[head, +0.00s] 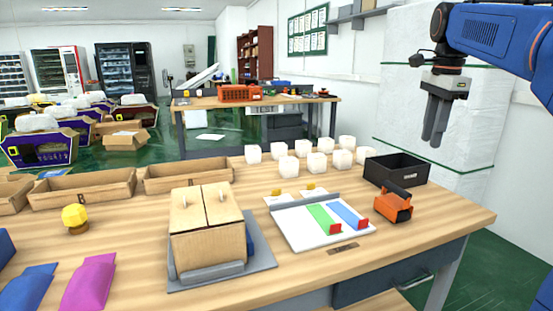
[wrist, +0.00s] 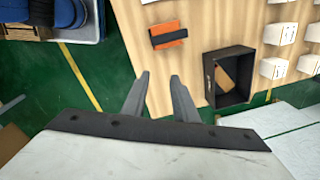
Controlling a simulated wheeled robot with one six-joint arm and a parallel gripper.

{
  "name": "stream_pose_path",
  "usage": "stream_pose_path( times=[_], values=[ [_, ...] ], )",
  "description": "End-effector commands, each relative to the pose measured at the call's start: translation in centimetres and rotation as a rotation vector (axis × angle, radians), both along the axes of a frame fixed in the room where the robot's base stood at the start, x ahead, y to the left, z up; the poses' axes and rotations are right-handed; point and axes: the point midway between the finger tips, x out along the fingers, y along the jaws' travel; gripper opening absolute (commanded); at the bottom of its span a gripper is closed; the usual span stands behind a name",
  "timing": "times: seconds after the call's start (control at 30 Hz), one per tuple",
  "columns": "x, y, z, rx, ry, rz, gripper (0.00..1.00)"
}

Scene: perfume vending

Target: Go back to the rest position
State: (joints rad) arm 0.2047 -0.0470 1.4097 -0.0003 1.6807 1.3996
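The wooden table (head: 130,232) lies below and to the left of the gripper.
A black bin (head: 420,172), an orange tool (head: 394,205), several white cubes (head: 288,166), a white board (head: 335,236) and a wooden box (head: 207,240) are on the table. A pale wall block (head: 420,100) stands behind my gripper. The air around the fingers looks clear.

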Motion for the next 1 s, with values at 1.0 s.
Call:
stream_pose_path(
  times=[1.0],
  values=[
    [-24.5,9.7,-25.2,-0.313,-0.209,1.354,0.26]
  ],
)
